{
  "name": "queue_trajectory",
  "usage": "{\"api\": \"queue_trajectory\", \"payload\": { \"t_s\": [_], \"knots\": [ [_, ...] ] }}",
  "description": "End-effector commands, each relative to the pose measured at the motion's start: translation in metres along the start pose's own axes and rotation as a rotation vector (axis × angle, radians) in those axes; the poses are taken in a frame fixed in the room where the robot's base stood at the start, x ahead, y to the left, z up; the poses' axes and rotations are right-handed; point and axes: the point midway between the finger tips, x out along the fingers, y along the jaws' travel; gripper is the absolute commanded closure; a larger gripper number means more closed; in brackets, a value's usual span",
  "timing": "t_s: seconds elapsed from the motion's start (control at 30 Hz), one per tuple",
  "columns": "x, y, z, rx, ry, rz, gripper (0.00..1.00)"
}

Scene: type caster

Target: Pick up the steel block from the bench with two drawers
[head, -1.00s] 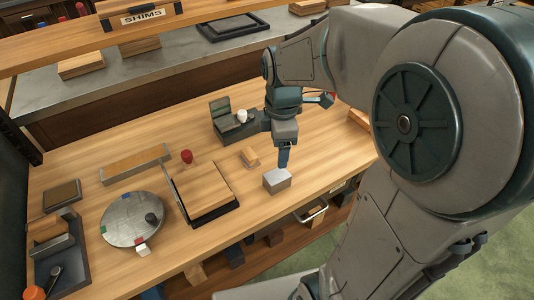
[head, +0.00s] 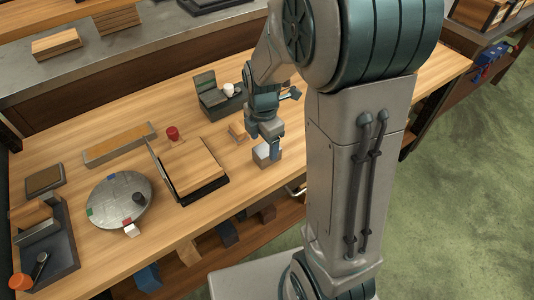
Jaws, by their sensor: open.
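The steel block (head: 263,154) is a small light-grey cuboid lying on the wooden bench (head: 110,272) near its front edge. My gripper (head: 275,153) points down right beside the block, at its right side in the head view. One blue-grey finger shows and partly covers the block's right end. The other finger is not clearly seen, and I cannot tell whether the finger touches the block. The gripper is open. The drawers under the bench are mostly hidden by my arm.
A dark open box (head: 213,97) stands behind. My arm hides the bench's right part.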

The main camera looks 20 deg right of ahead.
Motion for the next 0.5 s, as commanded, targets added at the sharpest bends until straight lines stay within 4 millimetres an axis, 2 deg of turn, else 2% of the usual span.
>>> {"api": "queue_trajectory", "payload": {
  "t_s": [0.2,0.3,0.5],
  "knots": [
    [0.031,-0.001,0.011,0.002,0.001,-0.005,0.29],
    [0.043,-0.001,0.01,0.0,0.001,-0.004,0.29],
    [0.049,-0.001,0.01,0.0,0.0,-0.001,0.29]
  ]
}}
